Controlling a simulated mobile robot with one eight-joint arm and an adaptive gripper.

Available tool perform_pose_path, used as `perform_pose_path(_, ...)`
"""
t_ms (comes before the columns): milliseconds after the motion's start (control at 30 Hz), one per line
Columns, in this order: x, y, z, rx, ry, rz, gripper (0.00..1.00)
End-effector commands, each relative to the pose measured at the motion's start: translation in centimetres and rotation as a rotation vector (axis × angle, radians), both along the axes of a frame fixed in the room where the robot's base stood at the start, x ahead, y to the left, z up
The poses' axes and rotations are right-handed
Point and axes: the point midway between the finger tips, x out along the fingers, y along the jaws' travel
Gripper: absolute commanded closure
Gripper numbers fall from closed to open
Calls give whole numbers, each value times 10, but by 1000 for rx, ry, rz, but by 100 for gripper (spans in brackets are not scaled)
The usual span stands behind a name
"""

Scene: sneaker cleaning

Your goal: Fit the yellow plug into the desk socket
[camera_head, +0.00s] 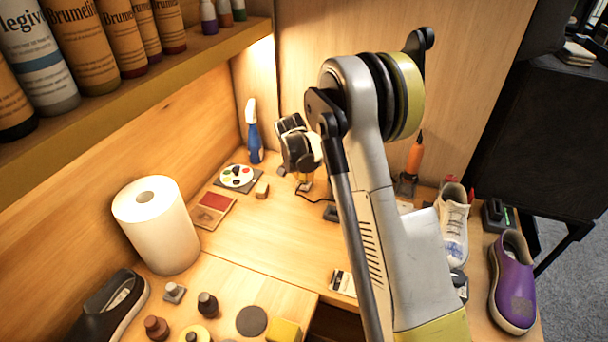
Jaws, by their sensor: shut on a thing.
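My gripper (303,178) points down over the back of the desk, partly seen beside my arm. It is shut on a small yellow-orange piece (306,187), which looks like the yellow plug. A thin dark cable (313,197) runs from there to the right, towards a dark box (331,211) partly hidden behind my arm. The plug's prongs are too small to make out. I cannot make out the desk socket for certain, nor whether the plug touches it.
A blue spray bottle (254,137), a palette disc (237,176) and a red pad (212,206) stand left of the gripper. A paper roll (157,226) stands front left. A white sneaker (453,226) and purple shoe (513,281) are at right. A shelf (150,92) overhangs upper left.

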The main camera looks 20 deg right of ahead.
Motion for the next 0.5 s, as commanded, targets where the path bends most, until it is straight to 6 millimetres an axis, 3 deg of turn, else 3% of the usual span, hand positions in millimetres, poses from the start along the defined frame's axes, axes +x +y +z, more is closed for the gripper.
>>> perform_pose_path(167,0,0,-5,0,0,0,100)
perform_pose_path(200,0,0,-5,0,0,0,70)
perform_pose_path(267,0,0,-4,0,0,0,57)
perform_pose_path(500,0,0,-4,0,0,0,57)
